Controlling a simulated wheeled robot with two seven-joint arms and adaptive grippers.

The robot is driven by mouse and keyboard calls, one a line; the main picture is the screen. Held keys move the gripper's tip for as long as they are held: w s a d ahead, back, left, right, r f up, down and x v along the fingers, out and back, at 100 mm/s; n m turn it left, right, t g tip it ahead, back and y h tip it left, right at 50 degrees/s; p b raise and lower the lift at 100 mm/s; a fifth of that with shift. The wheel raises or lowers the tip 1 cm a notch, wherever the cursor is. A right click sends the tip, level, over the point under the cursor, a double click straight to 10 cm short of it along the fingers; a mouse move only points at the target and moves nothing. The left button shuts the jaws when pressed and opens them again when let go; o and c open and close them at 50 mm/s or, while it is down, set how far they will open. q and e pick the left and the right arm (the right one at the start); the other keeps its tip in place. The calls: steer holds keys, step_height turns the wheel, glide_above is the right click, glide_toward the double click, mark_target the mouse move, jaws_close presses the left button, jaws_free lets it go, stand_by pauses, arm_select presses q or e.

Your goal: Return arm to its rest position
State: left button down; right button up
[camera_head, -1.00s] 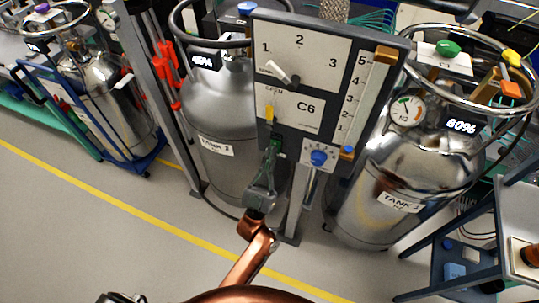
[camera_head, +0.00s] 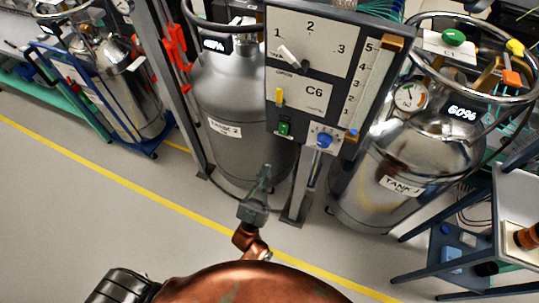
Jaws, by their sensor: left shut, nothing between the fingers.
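My left gripper (camera_head: 264,180) is in the lower middle of the head view, at the end of my copper-coloured arm. Its fingers point up the picture and are shut, with nothing between them. It appears below the control panel (camera_head: 318,62) marked C6, apart from it, in front of the lower part of Tank 2 (camera_head: 221,98). The panel has a white-handled dial, a yellow switch (camera_head: 279,96), a green switch (camera_head: 285,128) and a blue knob (camera_head: 324,140). My right gripper is not in view.
Tank 1 (camera_head: 413,150), showing 60%, stands right of the panel. A shelf cart (camera_head: 513,212) is at the right edge. Another tank on a blue trolley (camera_head: 122,90) is at upper left. The floor at lower left is clear, crossed by a yellow line (camera_head: 95,170).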

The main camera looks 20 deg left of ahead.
arm_select(q)
steer(key=shift+v, duration=0.75)
